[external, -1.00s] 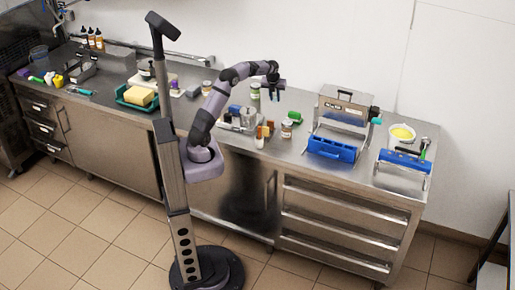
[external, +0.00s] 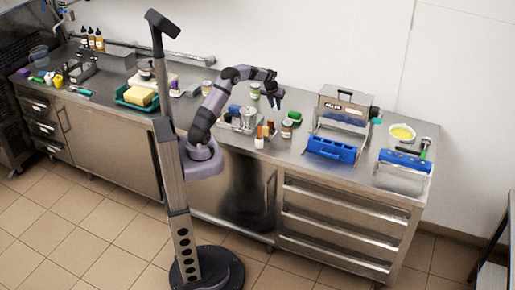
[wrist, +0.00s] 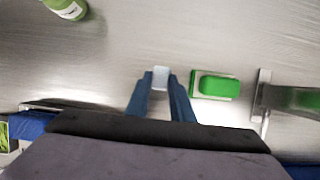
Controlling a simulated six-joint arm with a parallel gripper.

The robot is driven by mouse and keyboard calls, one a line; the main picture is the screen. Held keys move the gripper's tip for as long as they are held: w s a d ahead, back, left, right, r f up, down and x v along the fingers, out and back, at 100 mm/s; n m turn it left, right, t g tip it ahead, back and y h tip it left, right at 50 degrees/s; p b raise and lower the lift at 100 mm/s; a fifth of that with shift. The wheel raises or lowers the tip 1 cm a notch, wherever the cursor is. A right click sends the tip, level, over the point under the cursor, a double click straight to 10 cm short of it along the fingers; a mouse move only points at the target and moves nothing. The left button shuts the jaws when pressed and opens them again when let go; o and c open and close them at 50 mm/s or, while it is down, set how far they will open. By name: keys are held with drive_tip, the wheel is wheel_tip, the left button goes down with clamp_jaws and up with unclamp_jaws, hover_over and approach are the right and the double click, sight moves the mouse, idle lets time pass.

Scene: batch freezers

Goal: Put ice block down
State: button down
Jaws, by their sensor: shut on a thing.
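A small, pale, whitish ice block (wrist: 160,75) shows in the wrist view between the tips of my gripper's two blue fingers. My gripper (wrist: 160,88) is shut on it. In the external view my gripper (external: 277,104) points down over the steel counter (external: 225,82), behind the bottles and jars. The ice block is too small to make out there. I cannot tell whether the block touches the counter.
A green block on a pale base (wrist: 213,86) lies close to the right of my fingers. A metal tool (wrist: 264,100) is farther right. A green-labelled jar (wrist: 66,8) stands upper left. The counter above my fingertips is bare.

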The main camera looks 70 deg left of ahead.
sight(275, 109)
drive_tip(key=shift+f+p, duration=0.45)
drive_tip(key=shift+f, duration=1.7)
drive_tip(key=shift+f, duration=0.15)
drive_tip(key=c, duration=1.5)
unclamp_jaws()
drive_tip(key=shift+c, duration=0.2)
drive_tip(key=shift+r, duration=0.45)
drive_tip(key=b+v, duration=0.2)
drive_tip(key=v, duration=0.9)
drive_tip(key=shift+s+d+r, duration=0.15)
drive_tip(key=shift+r, duration=0.05)
